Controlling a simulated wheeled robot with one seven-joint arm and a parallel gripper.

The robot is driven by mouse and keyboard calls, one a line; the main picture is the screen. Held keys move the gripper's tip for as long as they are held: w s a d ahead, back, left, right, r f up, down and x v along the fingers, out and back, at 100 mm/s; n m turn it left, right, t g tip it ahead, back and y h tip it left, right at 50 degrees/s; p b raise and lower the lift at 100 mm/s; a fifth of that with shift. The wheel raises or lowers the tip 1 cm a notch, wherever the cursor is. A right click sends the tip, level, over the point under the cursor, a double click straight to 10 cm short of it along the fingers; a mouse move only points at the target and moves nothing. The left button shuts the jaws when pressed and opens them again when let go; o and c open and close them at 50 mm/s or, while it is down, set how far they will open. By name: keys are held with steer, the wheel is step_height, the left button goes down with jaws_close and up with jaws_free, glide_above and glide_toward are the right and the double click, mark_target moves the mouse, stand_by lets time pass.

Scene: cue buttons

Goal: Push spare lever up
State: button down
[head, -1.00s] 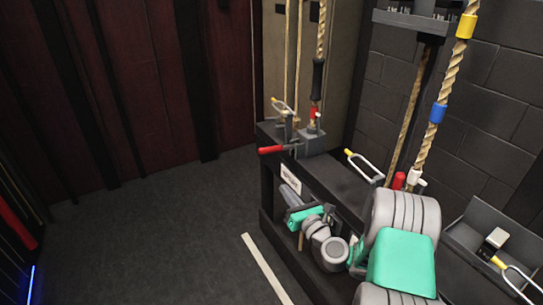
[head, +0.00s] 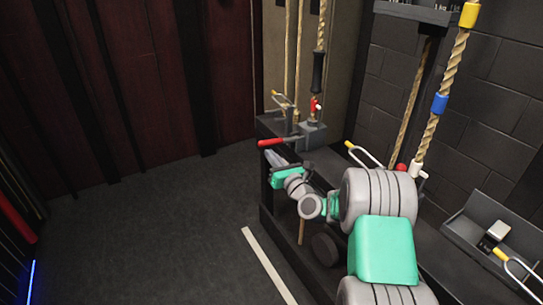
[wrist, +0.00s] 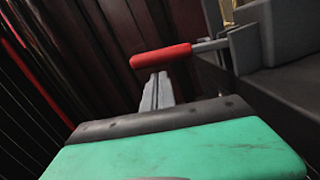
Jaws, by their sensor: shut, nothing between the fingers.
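A lever with a red handle (head: 271,142) sticks out leftward, roughly level, from a grey rope-lock housing (head: 312,134) at the far end of the black rail. I take it as the spare lever; no readable label confirms this. In the wrist view the red handle (wrist: 161,56) lies across the upper middle, on a metal shaft. My gripper (head: 276,161) is shut and empty, just below the handle. In the wrist view the fingertips (wrist: 158,76) end right under the handle's underside; I cannot tell whether they touch.
The black rail (head: 330,170) runs toward me along a dark block wall (head: 490,90). Ropes rise from it, one with yellow and blue bands (head: 439,103). Yellow-tipped metal loops (head: 365,153) stand along it. The floor to the left is open.

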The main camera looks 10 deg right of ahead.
steer(key=shift+r, duration=0.25)
steer(key=r+p, duration=0.1)
steer(key=p, duration=0.1)
steer(key=r+p, duration=0.2)
steer(key=p, duration=0.1)
steer(key=r+p, duration=0.2)
steer(key=shift+w+d, duration=0.15)
steer(key=shift+d, duration=0.2)
steer(key=shift+a+f, duration=0.1)
steer(key=shift+f, duration=0.2)
steer(key=shift+a+f, duration=0.15)
steer(key=shift+f, duration=0.2)
steer(key=b, duration=0.1)
glide_toward(272, 145)
steer(key=s+a, duration=0.1)
steer(key=s+a+f, duration=0.1)
steer(key=s, duration=0.1)
steer(key=shift+s+a, duration=0.1)
steer(key=shift+s, duration=0.05)
